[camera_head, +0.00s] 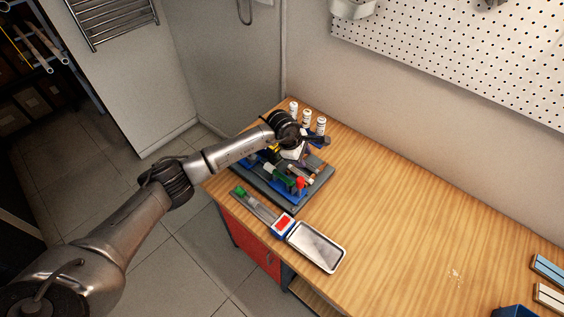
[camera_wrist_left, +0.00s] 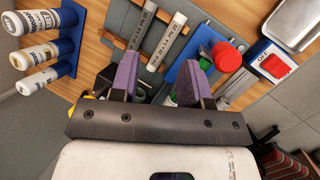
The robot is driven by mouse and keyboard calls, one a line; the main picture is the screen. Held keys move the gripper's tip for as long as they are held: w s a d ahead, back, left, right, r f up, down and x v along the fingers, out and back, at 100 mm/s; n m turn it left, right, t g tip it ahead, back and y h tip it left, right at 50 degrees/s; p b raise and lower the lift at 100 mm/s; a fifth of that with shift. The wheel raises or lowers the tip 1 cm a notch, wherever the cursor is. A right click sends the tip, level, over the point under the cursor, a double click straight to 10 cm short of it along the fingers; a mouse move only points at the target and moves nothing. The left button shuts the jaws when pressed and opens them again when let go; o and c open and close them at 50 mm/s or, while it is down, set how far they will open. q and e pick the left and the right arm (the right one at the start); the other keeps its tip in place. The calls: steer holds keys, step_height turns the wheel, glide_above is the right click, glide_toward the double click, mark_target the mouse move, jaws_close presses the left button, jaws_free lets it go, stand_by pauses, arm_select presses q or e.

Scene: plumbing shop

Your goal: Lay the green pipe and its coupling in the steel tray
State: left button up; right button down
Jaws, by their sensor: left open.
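The steel tray (camera_head: 332,265) lies at the front edge of the bench and shows no contents; its corner is at the upper right of the wrist view (camera_wrist_left: 283,35). In the wrist view a green part (camera_wrist_left: 205,65) shows beside the red cap, partly hidden by a finger. My left gripper (camera_head: 303,157) is over the rack, its purple fingertips (camera_wrist_left: 160,78) apart, with grey marked pipes (camera_wrist_left: 169,42) lying beyond them. My right gripper is out of view.
A red switch on a blue-and-white box (camera_head: 283,225) stands between rack and tray. A long grey item with a green end (camera_head: 240,191) lies at the front edge. White bottles (camera_head: 307,117) stand behind the rack. The bench's middle (camera_head: 400,210) is clear.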

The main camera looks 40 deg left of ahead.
mark_target(282, 175)
arm_select(q)
steer(key=s+a+m+g+y, duration=0.1)
steer(key=s+a+f+m+g, duration=0.1)
steer(key=s, duration=0.1)
steer(key=s+a+m+g+y, duration=0.1)
steer(key=s+a, duration=0.1)
steer(key=shift+s+f+g+y, duration=0.1)
steer(key=shift+f+g+y, duration=0.2)
steer(key=shift+f+g, duration=0.1)
steer(key=shift+f+b, duration=2.15)
steer(key=shift+f, duration=1.25)
steer(key=shift+c, duration=0.3)
steer(key=c, duration=0.6)
steer(key=shift+r, duration=0.1)
